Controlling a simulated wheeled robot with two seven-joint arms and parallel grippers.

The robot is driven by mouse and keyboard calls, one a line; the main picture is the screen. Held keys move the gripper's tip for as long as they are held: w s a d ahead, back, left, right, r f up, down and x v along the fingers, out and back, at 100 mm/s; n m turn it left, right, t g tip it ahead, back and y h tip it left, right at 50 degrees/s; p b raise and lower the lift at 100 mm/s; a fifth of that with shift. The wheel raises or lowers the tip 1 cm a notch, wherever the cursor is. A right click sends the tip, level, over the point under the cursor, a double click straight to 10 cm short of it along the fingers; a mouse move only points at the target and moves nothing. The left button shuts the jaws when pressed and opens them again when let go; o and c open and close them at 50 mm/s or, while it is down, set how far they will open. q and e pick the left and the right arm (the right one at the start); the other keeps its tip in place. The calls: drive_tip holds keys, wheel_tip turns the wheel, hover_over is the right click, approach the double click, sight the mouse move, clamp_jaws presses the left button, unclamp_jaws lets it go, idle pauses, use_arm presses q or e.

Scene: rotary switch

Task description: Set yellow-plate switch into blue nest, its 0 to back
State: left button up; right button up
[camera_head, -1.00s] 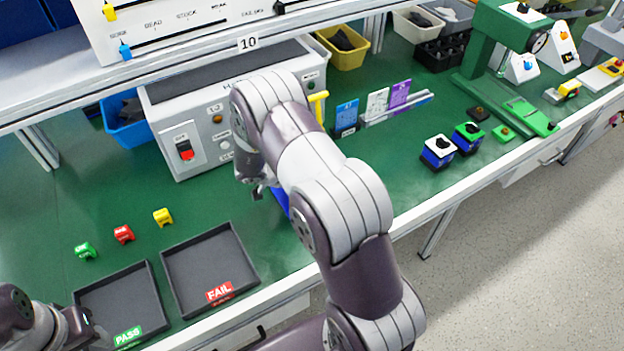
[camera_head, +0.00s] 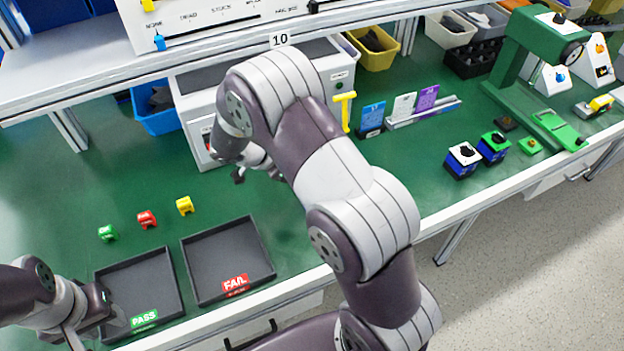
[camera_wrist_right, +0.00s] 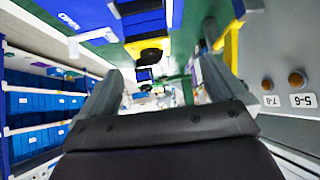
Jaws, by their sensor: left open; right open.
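The yellow-plate switch with a black knob (camera_wrist_right: 148,48) appears to be ahead of my right gripper in the right wrist view. It is hidden in the head view. My right gripper (camera_wrist_right: 162,78) is open with nothing between its fingers; in the head view it shows partly (camera_head: 256,172), in front of the grey tester. A blue part (camera_wrist_right: 140,14) lies beyond the yellow plate at the top of the wrist view; I cannot tell whether it is the nest.
White-plate (camera_head: 464,157) and green-plate (camera_head: 493,147) switches stand at the right. The grey tester (camera_head: 192,100) with its yellow handle (camera_head: 344,108) is behind my right arm. PASS (camera_head: 140,275) and FAIL (camera_head: 228,258) trays lie in front. Green, red and yellow tags lie behind them.

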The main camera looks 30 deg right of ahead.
drive_tip(key=w+a+r+n+t+y, duration=0.6)
drive_tip(key=a+n+t, duration=0.15)
drive_tip(key=n, duration=0.25)
drive_tip(key=s+a+f+n+g+y, duration=0.1)
drive_tip(key=s+n+g, duration=0.2)
drive_tip(key=s, duration=0.7)
drive_tip(key=s+a+f+n+g+y, duration=0.1)
drive_tip(key=s+n+g+y, duration=0.1)
drive_tip(key=s+n, duration=0.4)
drive_tip(key=s+g, duration=0.1)
drive_tip(key=s, duration=0.4)
